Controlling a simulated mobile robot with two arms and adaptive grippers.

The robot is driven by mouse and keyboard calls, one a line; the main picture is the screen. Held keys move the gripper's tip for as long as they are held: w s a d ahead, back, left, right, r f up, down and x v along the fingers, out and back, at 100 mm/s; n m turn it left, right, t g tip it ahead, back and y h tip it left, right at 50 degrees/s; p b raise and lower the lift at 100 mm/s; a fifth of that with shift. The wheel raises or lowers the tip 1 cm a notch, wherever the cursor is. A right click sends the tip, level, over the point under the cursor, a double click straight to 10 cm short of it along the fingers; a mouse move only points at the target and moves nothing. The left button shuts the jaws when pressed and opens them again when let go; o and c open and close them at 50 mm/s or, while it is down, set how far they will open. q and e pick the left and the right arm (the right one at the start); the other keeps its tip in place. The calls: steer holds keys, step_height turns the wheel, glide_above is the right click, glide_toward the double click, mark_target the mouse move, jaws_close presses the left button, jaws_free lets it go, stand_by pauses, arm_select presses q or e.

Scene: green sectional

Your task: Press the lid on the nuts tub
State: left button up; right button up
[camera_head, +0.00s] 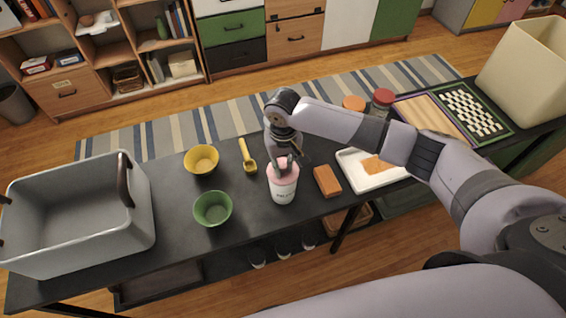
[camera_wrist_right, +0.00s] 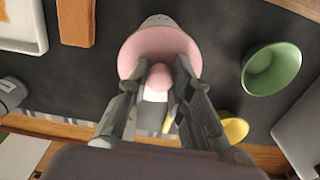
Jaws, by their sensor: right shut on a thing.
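The nuts tub (camera_head: 283,191) is a white cup-shaped tub with dark lettering, standing upright on the dark table. A pink lid (camera_head: 276,171) is at the tub's mouth; in the wrist view the pink lid (camera_wrist_right: 140,47) shows with a round pink knob. My right gripper (camera_head: 285,163) comes from above, with its fingers on either side of the knob (camera_wrist_right: 159,77), shut on the lid. The tub's edge (camera_wrist_right: 158,20) shows just past the lid. I cannot tell whether the lid is fully seated or a small gap remains. My left gripper is not in view.
A green bowl (camera_head: 212,209), yellow cup (camera_head: 201,159) and yellow scoop (camera_head: 247,158) are left of the tub. A grey bin (camera_head: 140,215) stands far left. An orange-brown block (camera_head: 327,181) and white tray (camera_head: 385,181) are close on the right. Jars and a checkered board (camera_head: 470,112) lie beyond.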

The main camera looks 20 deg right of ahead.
steer(key=shift+p, duration=0.85)
stand_by(1.1)
steer(key=shift+f+p, duration=0.5)
steer(key=shift+p, duration=0.15)
stand_by(1.2)
stand_by(0.4)
steer(key=o, duration=1)
steer(key=shift+o, duration=0.3)
steer(key=o, duration=0.5)
steer(key=shift+c, duration=0.2)
steer(key=shift+r, duration=0.1)
